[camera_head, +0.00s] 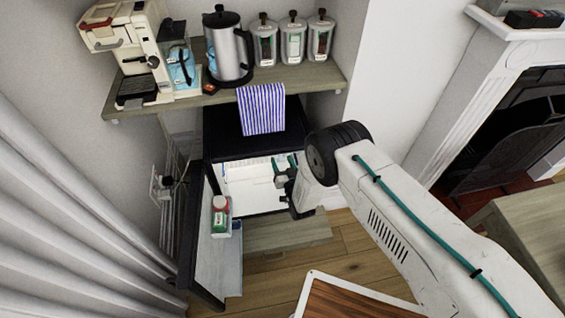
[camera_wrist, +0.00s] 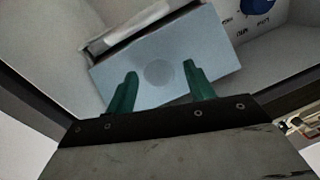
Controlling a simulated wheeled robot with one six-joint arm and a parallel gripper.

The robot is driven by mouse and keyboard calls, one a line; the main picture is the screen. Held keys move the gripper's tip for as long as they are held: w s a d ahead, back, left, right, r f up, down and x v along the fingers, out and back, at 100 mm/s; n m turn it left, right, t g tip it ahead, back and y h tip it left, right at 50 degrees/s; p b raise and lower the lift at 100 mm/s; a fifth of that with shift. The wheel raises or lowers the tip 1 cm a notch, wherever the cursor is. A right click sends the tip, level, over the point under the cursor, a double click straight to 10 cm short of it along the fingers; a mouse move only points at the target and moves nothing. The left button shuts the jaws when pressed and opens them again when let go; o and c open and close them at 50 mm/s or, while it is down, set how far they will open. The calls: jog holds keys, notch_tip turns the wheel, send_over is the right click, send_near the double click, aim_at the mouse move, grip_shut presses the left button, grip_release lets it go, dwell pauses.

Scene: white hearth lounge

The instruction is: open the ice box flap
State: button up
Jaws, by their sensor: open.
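The ice box flap (camera_wrist: 201,48) is a pale blue-grey panel with a round mark, tilted in the wrist view. A white edge and a dark gap show along its upper side; I cannot tell how far it stands open. My gripper (camera_wrist: 159,70) is open, its two green fingers apart in front of the panel, with nothing between them. I cannot tell whether they touch it. In the head view my gripper (camera_head: 281,170) is at the front of the dark fridge (camera_head: 224,132), whose door (camera_head: 207,262) stands open. The flap is not clear there.
A red-capped bottle (camera_head: 221,217) stands in the door shelf. A printed white pack (camera_wrist: 272,18) is near the flap. A wooden table (camera_head: 350,302) is in front.

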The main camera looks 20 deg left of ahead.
jog(key=shift+w+a, duration=0.1)
jog(key=shift+w, duration=0.05)
grip_shut()
